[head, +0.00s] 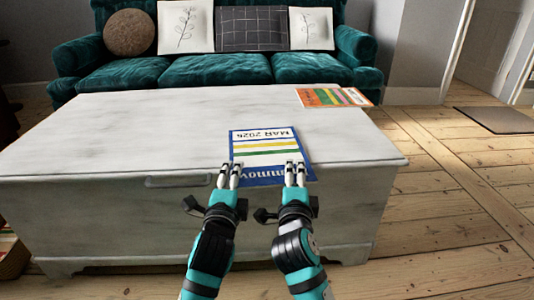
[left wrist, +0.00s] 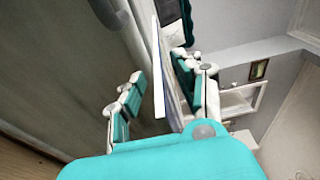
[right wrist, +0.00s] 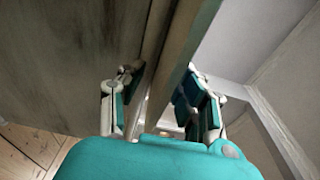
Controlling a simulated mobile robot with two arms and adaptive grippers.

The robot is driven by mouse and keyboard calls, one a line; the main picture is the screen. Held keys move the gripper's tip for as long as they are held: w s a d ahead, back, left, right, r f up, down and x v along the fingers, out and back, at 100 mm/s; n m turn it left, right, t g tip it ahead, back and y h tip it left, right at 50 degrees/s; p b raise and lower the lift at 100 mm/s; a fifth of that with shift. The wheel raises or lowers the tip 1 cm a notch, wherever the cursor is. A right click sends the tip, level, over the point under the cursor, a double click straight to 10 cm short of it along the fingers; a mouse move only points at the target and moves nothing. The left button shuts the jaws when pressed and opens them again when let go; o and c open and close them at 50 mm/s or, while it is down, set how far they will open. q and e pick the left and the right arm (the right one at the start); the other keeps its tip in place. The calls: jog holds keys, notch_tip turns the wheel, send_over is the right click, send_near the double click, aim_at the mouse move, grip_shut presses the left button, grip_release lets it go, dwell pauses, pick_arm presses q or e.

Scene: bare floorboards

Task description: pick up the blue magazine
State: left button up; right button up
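The blue magazine (head: 264,143) lies on the white wooden chest (head: 110,130), at the front edge of its top. It has a blue border, yellow and green stripes and "MAR 2026" upside down. My left gripper (head: 228,176) is at its near left corner, and my right gripper (head: 295,174) is at its near right part. In the left wrist view, the left fingers are apart, with the magazine's thin pale edge (left wrist: 159,75) between them, not visibly clamped. In the right wrist view, the right fingers (right wrist: 163,100) are apart, around the chest-top edge; the magazine is hard to make out there.
An orange magazine (head: 332,97) lies at the back right of the chest top. A teal sofa (head: 220,72) with cushions stands behind. The rest of the chest top is bare. Floorboards (head: 450,190) are open on the right.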

pick_arm(q)
jog(key=shift+w, duration=0.1)
jog(key=shift+c, duration=0.4)
pick_arm(e)
jog(key=shift+w, duration=0.1)
jog(key=shift+c, duration=0.4)
pick_arm(q)
grip_shut()
pick_arm(e)
grip_shut()
